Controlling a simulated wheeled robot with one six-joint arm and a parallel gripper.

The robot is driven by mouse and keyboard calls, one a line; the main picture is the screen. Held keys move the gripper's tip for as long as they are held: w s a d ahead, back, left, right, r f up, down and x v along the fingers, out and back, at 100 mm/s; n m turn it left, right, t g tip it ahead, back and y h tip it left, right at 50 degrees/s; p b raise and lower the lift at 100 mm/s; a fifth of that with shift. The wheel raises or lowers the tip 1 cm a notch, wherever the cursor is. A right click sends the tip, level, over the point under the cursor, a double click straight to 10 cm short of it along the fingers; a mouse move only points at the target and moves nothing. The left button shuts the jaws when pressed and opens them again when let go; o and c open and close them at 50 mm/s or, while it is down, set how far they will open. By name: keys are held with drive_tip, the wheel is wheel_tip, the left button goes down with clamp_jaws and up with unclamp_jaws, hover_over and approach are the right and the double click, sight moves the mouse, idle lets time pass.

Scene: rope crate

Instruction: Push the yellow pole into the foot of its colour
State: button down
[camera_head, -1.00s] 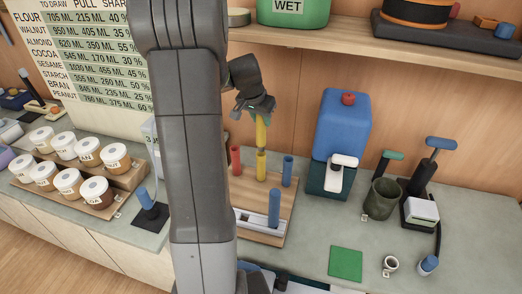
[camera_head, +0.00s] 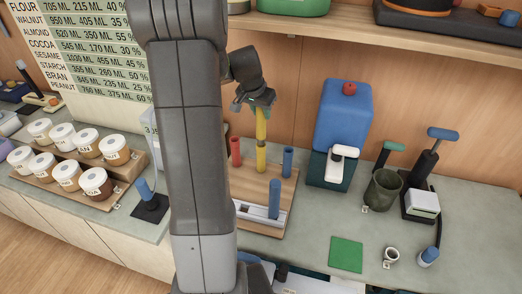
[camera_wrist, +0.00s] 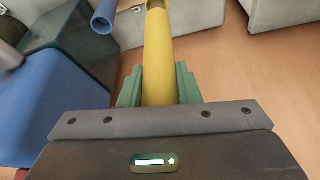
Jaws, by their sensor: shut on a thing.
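My gripper (camera_head: 262,104) is shut on the upper part of the yellow pole (camera_head: 261,125), which hangs upright below it. The pole also shows between the green fingers in the wrist view (camera_wrist: 160,70). The yellow foot (camera_head: 261,160) stands on the wooden board, directly under the pole. In the head view the pole's lower end meets or overlaps the top of the foot. I cannot tell whether it is inside. In the wrist view a dark opening shows at the far end of the yellow shape.
A red tube (camera_head: 235,150) stands close left of the yellow foot, and blue tubes (camera_head: 287,162) (camera_head: 275,198) stand to its right on the board (camera_head: 245,186). A blue dispenser (camera_head: 343,115) is further right. A shelf (camera_head: 380,38) runs above.

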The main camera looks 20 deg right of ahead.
sight(261, 119)
drive_tip(key=shift+f+b, duration=1.5)
drive_tip(key=shift+f, duration=0.05)
idle(1.0)
drive_tip(key=c, duration=1)
unclamp_jaws()
drive_tip(key=shift+r, duration=0.1)
drive_tip(key=v, duration=1.3)
drive_tip(key=shift+r, duration=0.25)
drive_tip(key=shift+s, duration=0.1)
drive_tip(key=x, duration=1.3)
drive_tip(key=shift+f, duration=0.4)
drive_tip(key=shift+r, duration=0.25)
